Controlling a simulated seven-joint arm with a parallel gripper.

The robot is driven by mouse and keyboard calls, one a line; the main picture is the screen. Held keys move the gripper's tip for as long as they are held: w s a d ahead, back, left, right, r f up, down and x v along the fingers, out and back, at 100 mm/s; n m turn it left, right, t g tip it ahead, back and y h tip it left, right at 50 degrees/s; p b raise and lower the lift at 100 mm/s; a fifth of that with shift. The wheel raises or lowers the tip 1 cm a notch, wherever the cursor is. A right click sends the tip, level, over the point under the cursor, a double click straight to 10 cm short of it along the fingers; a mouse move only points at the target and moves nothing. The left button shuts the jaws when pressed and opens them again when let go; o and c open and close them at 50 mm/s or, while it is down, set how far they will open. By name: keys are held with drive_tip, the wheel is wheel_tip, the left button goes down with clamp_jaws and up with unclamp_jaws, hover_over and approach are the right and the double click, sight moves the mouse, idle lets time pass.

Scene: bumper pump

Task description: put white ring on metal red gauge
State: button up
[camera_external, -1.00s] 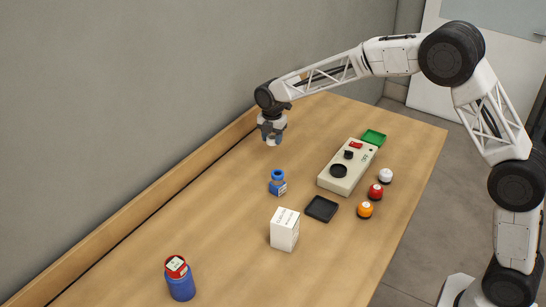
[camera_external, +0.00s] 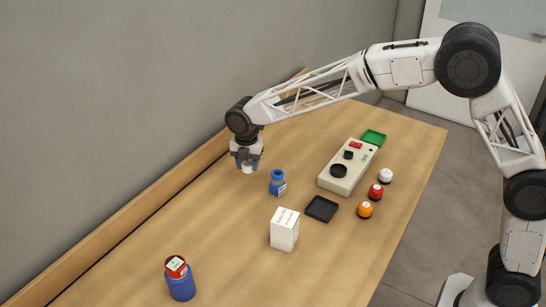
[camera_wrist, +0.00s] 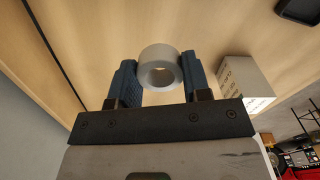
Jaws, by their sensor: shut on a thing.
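My gripper (camera_external: 246,161) is above the left part of the table, left of the small blue bottle. In the wrist view its two blue fingers (camera_wrist: 160,63) are closed on the sides of a thick white ring (camera_wrist: 158,51), whose hole faces the camera. The ring shows as a small white piece (camera_external: 247,169) under the fingers in the external view, clear of the tabletop. A blue cylinder with a red-rimmed, pale round face on top (camera_external: 177,267) stands upright at the near left; it may be the red gauge. The gripper is beyond it and apart from it.
A small blue bottle (camera_external: 278,184), a white box (camera_external: 285,232) and a black tray (camera_external: 321,208) stand mid-table. The table's near-left area is mostly clear.

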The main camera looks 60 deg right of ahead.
drive_tip(key=s+a+r+n, duration=0.1)
drive_tip(key=s+a+r, duration=0.1)
drive_tip(key=s+a, duration=0.4)
drive_tip(key=s+a+r+n, duration=0.1)
drive_tip(key=s+a, duration=0.6)
drive_tip(key=a, duration=0.8)
drive_tip(key=s+a+r+n, duration=0.2)
drive_tip(key=s+a, duration=0.4)
drive_tip(key=a, duration=0.5)
drive_tip(key=shift+s+a+r+n, duration=0.3)
drive_tip(key=shift+s+n, duration=0.1)
drive_tip(key=shift+w, duration=0.1)
hover_over(175, 263)
drive_tip(key=shift+f, duration=0.7)
drive_tip(key=shift+f, duration=0.15)
drive_tip(key=shift+f, duration=1.65)
drive_tip(key=shift+f, duration=0.15)
